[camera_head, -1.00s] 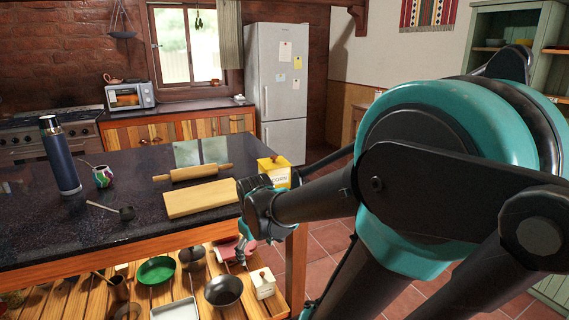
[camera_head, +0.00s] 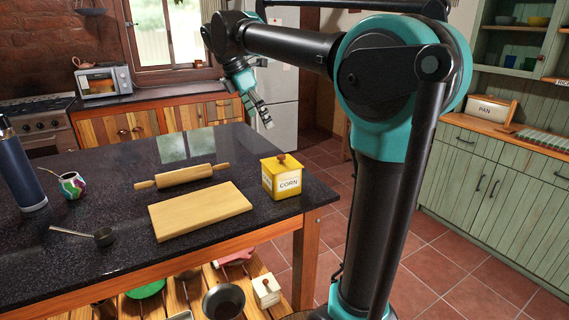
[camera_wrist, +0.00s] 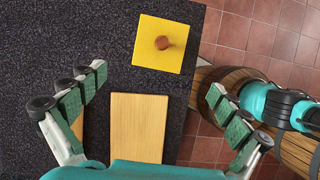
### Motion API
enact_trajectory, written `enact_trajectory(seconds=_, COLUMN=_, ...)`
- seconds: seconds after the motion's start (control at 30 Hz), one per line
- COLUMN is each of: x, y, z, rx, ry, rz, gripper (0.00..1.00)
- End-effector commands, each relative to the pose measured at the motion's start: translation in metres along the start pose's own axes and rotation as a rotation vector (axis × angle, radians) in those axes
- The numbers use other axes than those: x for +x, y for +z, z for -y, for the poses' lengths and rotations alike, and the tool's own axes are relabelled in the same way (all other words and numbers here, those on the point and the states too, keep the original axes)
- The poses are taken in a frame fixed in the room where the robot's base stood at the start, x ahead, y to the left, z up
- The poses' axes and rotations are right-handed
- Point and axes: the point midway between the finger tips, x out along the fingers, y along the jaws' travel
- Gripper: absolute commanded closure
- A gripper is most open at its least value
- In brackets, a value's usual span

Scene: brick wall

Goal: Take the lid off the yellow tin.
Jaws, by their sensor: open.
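The yellow tin (camera_head: 281,182) stands upright at the right end of the dark counter, with "CORN" on its front label. Its yellow lid (camera_head: 282,164) is on top and has a small brown knob. In the wrist view the lid (camera_wrist: 163,44) shows from above, with the knob near its middle. My gripper (camera_head: 262,112) is raised above and behind the tin in the head view, pointing down. In the wrist view its padded fingers (camera_wrist: 157,86) are wide apart and empty. The tin lies beyond the fingertips, and nothing touches it.
A wooden cutting board (camera_head: 200,209) lies just left of the tin, with a rolling pin (camera_head: 181,176) behind it. A measuring scoop (camera_head: 103,237), a patterned cup (camera_head: 71,185) and a blue flask (camera_head: 22,170) are further left. The counter's right edge is close to the tin.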

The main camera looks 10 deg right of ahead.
Motion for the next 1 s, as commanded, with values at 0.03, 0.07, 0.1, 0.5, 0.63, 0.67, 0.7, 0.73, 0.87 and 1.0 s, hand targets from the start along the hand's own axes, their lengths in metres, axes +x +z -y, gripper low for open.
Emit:
enact_trajectory(seconds=0.03, x=0.011, y=0.0, z=0.0, rx=0.002, ry=-0.001, rz=0.0, gripper=0.0)
enact_trajectory(seconds=0.07, x=0.017, y=0.0, z=0.0, rx=0.003, ry=-0.001, rz=0.0, gripper=0.0)
enact_trajectory(seconds=0.1, x=0.025, y=0.0, z=0.0, rx=0.003, ry=-0.001, rz=0.0, gripper=0.0)
enact_trajectory(seconds=0.5, x=0.091, y=0.0, z=0.0, rx=0.003, ry=0.001, rz=-0.001, gripper=0.0)
enact_trajectory(seconds=0.63, x=0.097, y=0.0, z=0.0, rx=0.003, ry=0.001, rz=-0.001, gripper=0.0)
enact_trajectory(seconds=0.67, x=0.099, y=0.0, z=0.0, rx=0.003, ry=0.001, rz=-0.001, gripper=0.0)
enact_trajectory(seconds=0.7, x=0.102, y=0.0, z=0.0, rx=0.004, ry=0.001, rz=-0.001, gripper=0.0)
enact_trajectory(seconds=0.73, x=0.106, y=0.0, z=0.001, rx=0.004, ry=0.0, rz=-0.001, gripper=0.0)
enact_trajectory(seconds=0.87, x=0.125, y=0.002, z=0.002, rx=0.006, ry=0.0, rz=-0.001, gripper=0.0)
enact_trajectory(seconds=1.0, x=0.142, y=0.001, z=0.002, rx=0.004, ry=0.0, rz=-0.001, gripper=0.0)
